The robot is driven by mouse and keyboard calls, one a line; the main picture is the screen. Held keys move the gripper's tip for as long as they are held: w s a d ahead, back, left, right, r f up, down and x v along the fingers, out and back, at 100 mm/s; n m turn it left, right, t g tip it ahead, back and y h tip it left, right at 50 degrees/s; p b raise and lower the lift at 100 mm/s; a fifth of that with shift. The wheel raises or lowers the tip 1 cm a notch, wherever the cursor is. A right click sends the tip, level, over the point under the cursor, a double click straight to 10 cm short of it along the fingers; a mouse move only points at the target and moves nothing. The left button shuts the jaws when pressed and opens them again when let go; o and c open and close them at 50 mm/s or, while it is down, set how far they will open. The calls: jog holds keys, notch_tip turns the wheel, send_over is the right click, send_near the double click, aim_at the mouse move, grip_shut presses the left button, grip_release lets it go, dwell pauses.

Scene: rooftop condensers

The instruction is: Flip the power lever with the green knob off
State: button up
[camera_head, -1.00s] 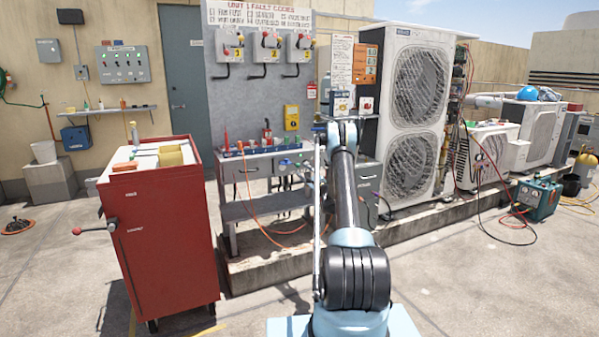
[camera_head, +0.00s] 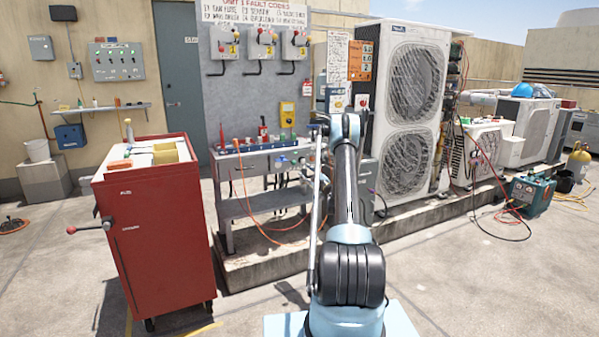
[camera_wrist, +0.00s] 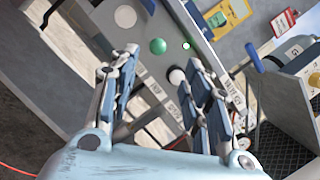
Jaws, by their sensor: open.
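The green knob (camera_wrist: 157,46) shows in the wrist view as a round ball over a grey panel (camera_wrist: 152,82), ahead of my fingers. A white knob (camera_wrist: 177,76) is close to my right finger, and a pale round knob (camera_wrist: 125,16) lies farther up and left. My gripper (camera_wrist: 164,58) is open, its fingers spread to either side with nothing held. The green knob appears beyond the fingertips; I cannot tell whether anything touches.
The grey workbench (camera_head: 262,206) stands beside tall condensers (camera_head: 401,105). A red tool cart (camera_head: 162,240) is at left. A yellow meter (camera_wrist: 228,15) and a blue-grey bottle (camera_wrist: 288,55) are near the panel. An orange cable (camera_head: 246,215) hangs from the bench. Open floor lies in front.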

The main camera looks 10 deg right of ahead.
jog(key=s+d+r+m+g, duration=0.2)
jog(key=s+d+m+g, duration=0.1)
jog(key=s+d+m, duration=0.25)
jog(key=x, duration=1.8)
jog(key=shift+s+r+m, duration=0.15)
jog(key=shift+r+m, duration=0.05)
jog(key=shift+m, duration=0.25)
jog(key=shift+a, duration=0.15)
jog(key=shift+c, duration=0.3)
grip_shut()
